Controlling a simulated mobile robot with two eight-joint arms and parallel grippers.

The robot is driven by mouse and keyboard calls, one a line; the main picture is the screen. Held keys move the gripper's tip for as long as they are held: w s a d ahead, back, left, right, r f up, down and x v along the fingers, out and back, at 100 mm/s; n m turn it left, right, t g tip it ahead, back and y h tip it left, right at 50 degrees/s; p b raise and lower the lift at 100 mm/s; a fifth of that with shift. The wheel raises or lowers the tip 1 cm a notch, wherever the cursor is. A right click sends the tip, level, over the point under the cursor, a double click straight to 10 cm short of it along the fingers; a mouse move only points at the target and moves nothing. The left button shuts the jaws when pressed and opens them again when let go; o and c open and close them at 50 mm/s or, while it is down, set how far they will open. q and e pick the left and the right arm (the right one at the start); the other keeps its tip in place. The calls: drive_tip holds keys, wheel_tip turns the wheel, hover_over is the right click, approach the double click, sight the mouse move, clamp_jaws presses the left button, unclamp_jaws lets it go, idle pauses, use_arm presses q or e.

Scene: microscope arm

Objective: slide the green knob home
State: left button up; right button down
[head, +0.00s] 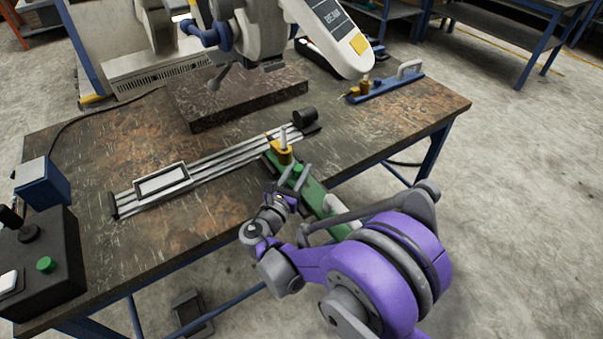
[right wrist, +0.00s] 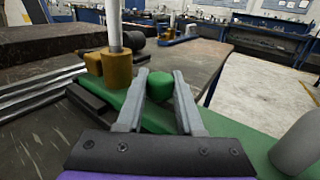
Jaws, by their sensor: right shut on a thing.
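The green knob (right wrist: 160,86) stands on a long green base (right wrist: 240,140) and sits between the two grey fingers of my right gripper (right wrist: 160,76). The fingers are shut on it. In the head view the green base (head: 318,196) runs from the table's front edge out toward my arm, and my right gripper (head: 291,180) is over it. A brass block (right wrist: 117,68) with an upright silver pin (right wrist: 115,25) stands at the base's far end, just beyond the knob. My left gripper is not in view.
A silver rail (head: 225,157) with a framed slide (head: 162,182) lies left of the green base. A blue base with a handle (head: 385,88) is at the back right. A dark slab (head: 235,98) sits behind. A control box (head: 40,262) stands at the left.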

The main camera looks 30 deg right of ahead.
drive_tip(key=c, duration=0.5)
unclamp_jaws()
drive_tip(key=v, duration=1.1)
